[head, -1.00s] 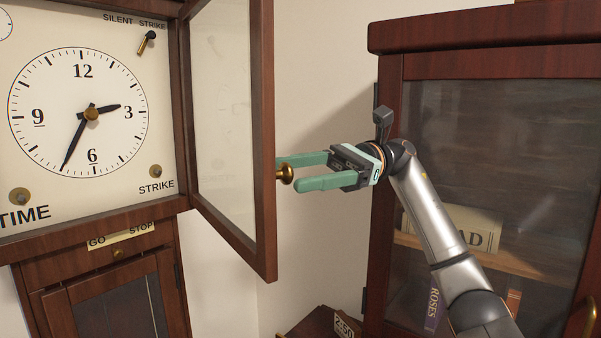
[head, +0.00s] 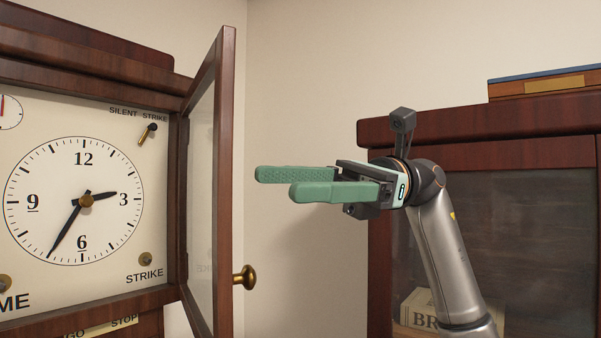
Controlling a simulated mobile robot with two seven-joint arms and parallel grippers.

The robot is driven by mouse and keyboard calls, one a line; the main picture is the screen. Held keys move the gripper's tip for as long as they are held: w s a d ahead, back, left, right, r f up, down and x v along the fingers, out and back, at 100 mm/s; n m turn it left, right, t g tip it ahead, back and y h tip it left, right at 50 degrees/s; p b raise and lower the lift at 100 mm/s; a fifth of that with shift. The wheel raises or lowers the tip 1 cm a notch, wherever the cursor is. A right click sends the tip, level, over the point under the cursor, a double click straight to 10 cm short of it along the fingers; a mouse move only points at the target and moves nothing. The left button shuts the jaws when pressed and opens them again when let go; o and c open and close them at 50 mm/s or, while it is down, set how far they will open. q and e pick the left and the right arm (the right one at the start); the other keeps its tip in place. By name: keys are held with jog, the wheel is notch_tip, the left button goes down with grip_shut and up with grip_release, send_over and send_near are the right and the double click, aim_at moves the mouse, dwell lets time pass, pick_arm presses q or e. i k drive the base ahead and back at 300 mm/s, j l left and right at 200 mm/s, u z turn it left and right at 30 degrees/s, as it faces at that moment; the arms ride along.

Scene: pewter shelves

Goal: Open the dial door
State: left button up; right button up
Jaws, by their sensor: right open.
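The dial door (head: 224,190) is a wood-framed glass door hinged at the right side of the clock. It stands swung wide open, away from the clock face (head: 82,200). Its brass knob (head: 244,277) sticks out to the right from the frame's outer edge. My right gripper (head: 275,183) has green fingers, spread apart with nothing between them. It is above and to the right of the knob, apart from the door, pointing left. My left gripper is not in view.
A dark red wooden cabinet (head: 480,128) with a glass front stands at the right, behind my right arm. A book (head: 545,84) lies on top of it. Bare wall (head: 300,80) shows between the clock and the cabinet.

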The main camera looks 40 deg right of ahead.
aim_at(219, 65)
jog(key=j+z, duration=0.1)
jog(key=j, duration=0.35)
jog(key=k+j+z, duration=0.15)
jog(key=j, duration=0.25)
jog(key=k+j+z, duration=0.1)
jog(key=j, duration=0.3)
